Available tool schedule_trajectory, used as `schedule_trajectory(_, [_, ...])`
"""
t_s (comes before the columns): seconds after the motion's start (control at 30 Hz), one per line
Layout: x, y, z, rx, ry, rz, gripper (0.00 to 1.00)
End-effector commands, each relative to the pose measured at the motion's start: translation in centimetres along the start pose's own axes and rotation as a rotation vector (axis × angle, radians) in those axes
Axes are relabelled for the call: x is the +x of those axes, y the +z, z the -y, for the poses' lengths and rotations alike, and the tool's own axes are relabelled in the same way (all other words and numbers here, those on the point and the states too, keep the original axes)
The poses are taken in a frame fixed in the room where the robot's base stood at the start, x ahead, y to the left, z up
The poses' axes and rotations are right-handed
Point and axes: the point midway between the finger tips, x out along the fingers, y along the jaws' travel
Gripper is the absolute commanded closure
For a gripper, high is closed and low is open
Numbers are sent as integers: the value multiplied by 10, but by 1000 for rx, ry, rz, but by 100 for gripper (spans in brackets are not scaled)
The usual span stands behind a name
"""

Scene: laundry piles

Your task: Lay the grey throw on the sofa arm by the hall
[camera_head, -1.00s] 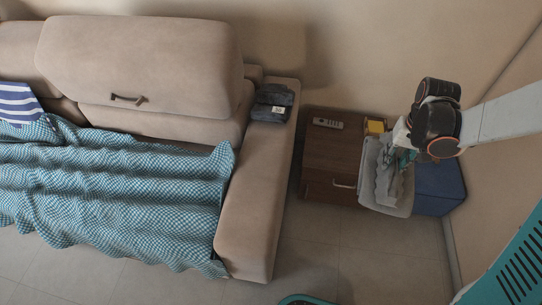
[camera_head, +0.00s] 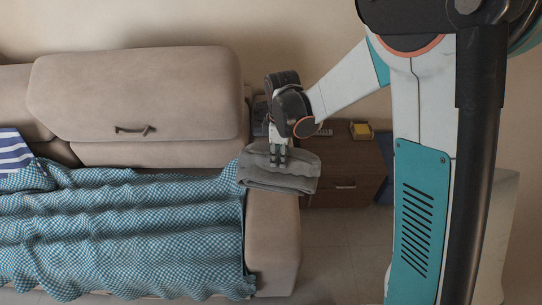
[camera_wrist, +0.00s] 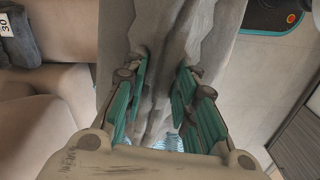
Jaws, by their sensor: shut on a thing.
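The grey throw (camera_head: 262,181) hangs folded from my gripper (camera_head: 279,160), above the front part of the beige sofa arm (camera_head: 274,238) at the sofa's right end. Whether its underside touches the arm, I cannot tell. In the wrist view the grey throw (camera_wrist: 205,30) fills the middle, pinched between the teal fingers of my gripper (camera_wrist: 160,85). The sofa arm's rear part is mostly hidden behind my gripper and the throw.
A dark folded item (camera_head: 260,117) lies on the arm's rear; its tag shows in the wrist view. A blue checked blanket (camera_head: 120,225) covers the seat. A brown cabinet (camera_head: 345,165) with a yellow item (camera_head: 362,130) stands to the right.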

Motion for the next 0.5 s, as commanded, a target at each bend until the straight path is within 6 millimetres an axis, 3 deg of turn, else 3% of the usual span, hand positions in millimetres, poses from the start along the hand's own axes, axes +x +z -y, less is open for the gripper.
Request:
schedule_trajectory(0.1, [-2, -14, 3, -122, 0, 0, 100])
schedule_trajectory(0.27, [10, -20, 4, -180, 0, 0, 100])
schedule_trajectory(0.5, [65, -20, 4, -180, 0, 0, 100])
